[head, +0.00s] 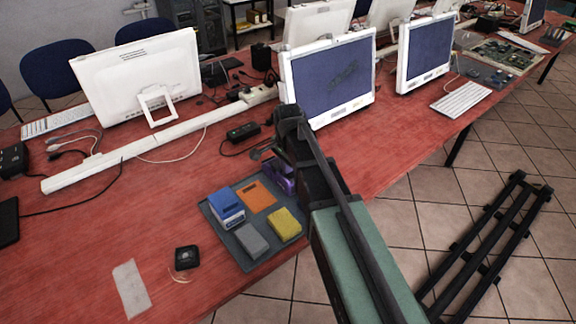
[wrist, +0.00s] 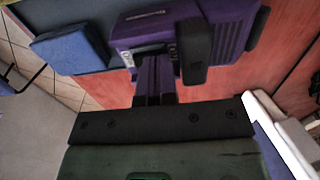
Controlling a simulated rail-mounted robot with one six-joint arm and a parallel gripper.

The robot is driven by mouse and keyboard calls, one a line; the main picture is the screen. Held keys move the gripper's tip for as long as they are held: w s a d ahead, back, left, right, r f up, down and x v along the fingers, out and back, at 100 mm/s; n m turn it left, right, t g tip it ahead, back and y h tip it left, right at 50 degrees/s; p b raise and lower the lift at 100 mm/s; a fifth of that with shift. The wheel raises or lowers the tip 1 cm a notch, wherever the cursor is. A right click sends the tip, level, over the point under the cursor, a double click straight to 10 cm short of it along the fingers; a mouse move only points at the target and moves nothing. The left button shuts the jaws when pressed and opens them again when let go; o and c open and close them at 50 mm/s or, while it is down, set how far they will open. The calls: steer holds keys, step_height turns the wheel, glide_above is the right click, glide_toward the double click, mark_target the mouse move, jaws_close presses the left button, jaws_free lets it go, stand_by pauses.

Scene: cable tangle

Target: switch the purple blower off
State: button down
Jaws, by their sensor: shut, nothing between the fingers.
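The purple blower (head: 282,180) stands at the back right of the grey tray, partly hidden behind my arm in the head view. In the wrist view the purple blower (wrist: 222,30) fills the top middle and right, with ribbed vents at its right end. A black upright part (wrist: 194,55) sticks out of its near side. A small light panel (wrist: 150,55) shows left of that part. My gripper (wrist: 153,68) is shut and empty, its fingertips right at this panel. I cannot tell whether they touch it, and the switch itself is not clear.
The grey tray (head: 220,235) also holds a blue box (head: 227,210), an orange block (head: 256,196), a yellow block (head: 285,225) and a grey block (head: 251,240). A black adapter (head: 243,131) with cable and monitors (head: 328,80) stand behind.

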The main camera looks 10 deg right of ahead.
steer(key=shift+r, duration=0.1)
steer(key=shift+f, duration=0.25)
steer(key=shift+s, duration=0.1)
steer(key=shift+s+d+r, duration=0.25)
steer(key=shift+s+d, duration=0.05)
steer(key=shift+s, duration=0.3)
step_height(320, 180, up, 14)
steer(key=s+p, duration=0.1)
steer(key=p, duration=1.3)
steer(key=shift+s+d, duration=0.2)
steer(key=shift+d, duration=0.1)
